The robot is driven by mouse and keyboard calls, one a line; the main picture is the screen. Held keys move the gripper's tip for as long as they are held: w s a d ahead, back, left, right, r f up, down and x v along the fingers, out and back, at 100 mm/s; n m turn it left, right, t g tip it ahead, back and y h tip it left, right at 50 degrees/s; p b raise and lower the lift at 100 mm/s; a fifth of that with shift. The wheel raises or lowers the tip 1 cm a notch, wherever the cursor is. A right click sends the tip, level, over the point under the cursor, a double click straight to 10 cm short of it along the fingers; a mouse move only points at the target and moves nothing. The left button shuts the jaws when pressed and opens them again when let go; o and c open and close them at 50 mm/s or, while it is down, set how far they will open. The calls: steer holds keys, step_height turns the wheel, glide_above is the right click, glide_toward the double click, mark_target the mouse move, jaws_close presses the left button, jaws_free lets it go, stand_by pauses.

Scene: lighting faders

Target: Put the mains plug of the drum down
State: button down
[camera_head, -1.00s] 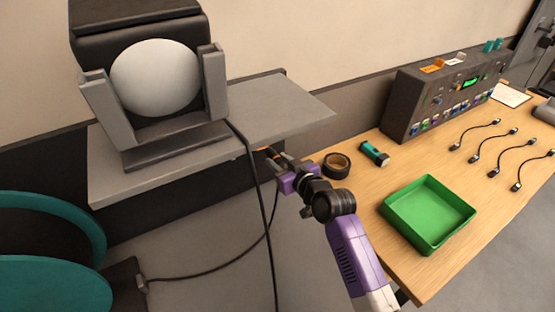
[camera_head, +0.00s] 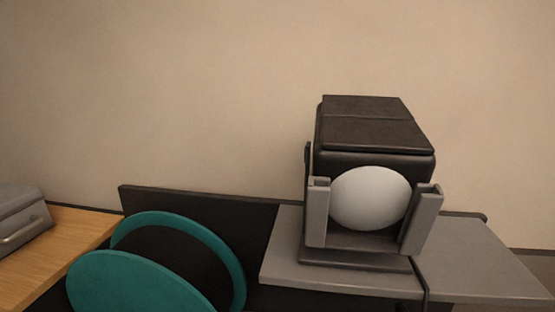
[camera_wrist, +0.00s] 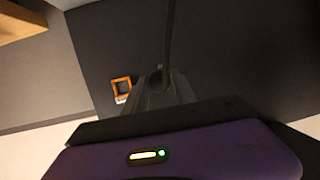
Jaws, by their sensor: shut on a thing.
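The teal cable drum (camera_head: 145,285) shows at the lower left of the head view, cut off by the bottom edge. My gripper (camera_wrist: 163,78) shows only in the wrist view. Its dark fingers are shut on a dark plug, mostly hidden between them. A dark cable (camera_wrist: 168,35) runs up from the fingertips out of the picture. Whether the plug touches anything is not clear from this view.
A small orange-framed square (camera_wrist: 121,88) sits left of the fingertips against a dark surface. In the head view, a big dark lamp (camera_head: 370,140) with a pale round lens stands on a grey shelf (camera_head: 480,260). A grey case (camera_head: 20,220) rests on a wooden table (camera_head: 65,245).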

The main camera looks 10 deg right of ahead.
steer(key=s+a+f+y, duration=0.1)
steer(key=s+a+f, duration=0.1)
steer(key=a, duration=0.3)
steer(key=s+a+f+n, duration=0.1)
steer(key=s+a+f, duration=0.1)
steer(key=a+f, duration=0.2)
steer(key=s+a+f+n+y+b, duration=0.1)
steer(key=s+a+f, duration=0.1)
steer(key=a, duration=0.4)
steer(key=shift+s+a+f+y, duration=0.3)
steer(key=shift+s+f, duration=0.1)
